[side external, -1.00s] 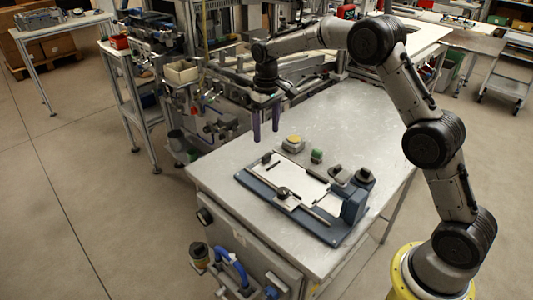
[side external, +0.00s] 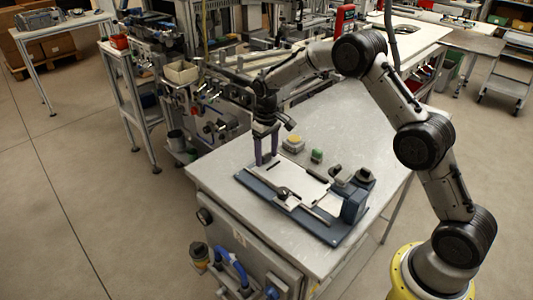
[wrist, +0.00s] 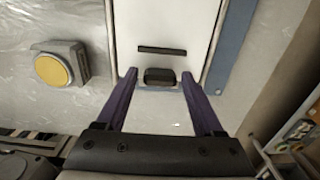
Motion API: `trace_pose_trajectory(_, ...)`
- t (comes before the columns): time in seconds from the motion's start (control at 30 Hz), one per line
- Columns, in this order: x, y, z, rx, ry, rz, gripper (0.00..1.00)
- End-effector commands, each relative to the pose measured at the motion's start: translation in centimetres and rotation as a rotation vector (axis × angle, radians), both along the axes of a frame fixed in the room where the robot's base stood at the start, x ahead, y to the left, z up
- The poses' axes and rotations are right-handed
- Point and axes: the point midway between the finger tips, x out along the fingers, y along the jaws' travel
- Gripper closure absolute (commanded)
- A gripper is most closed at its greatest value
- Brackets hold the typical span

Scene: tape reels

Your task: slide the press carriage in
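The press fixture has a blue base (side external: 322,232) on the grey table. The pale flat carriage plate (side external: 301,178) lies on it; the plate also shows in the wrist view (wrist: 165,22). A small black handle (wrist: 160,84) stands at the carriage's end, with a dark slot just beyond it. My gripper (side external: 267,161) is down at that end of the fixture. In the wrist view my gripper (wrist: 159,73) is open, with one finger on each side of the handle. Gaps show between handle and fingers. In the side view the fingers hide the handle.
A yellow button box (side external: 294,144) and a green button (side external: 317,155) stand behind the fixture. Black knobbed parts (side external: 364,176) rise at its right end. The table (side external: 350,120) is clear behind these. Machinery stands close beyond the table's left edge.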

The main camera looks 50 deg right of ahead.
Motion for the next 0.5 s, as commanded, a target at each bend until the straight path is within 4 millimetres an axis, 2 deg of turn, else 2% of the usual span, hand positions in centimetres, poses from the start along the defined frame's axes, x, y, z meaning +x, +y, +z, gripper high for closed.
trace_pose_trajectory(0.03, 0.01, 0.00, 0.02, 0.000, 0.000, 0.000, 0.42)
trace_pose_trajectory(0.37, 0.02, 0.00, 0.05, 0.000, -0.001, 0.000, 1.00)
trace_pose_trajectory(0.5, 0.03, -0.01, 0.06, 0.000, -0.001, 0.000, 1.00)
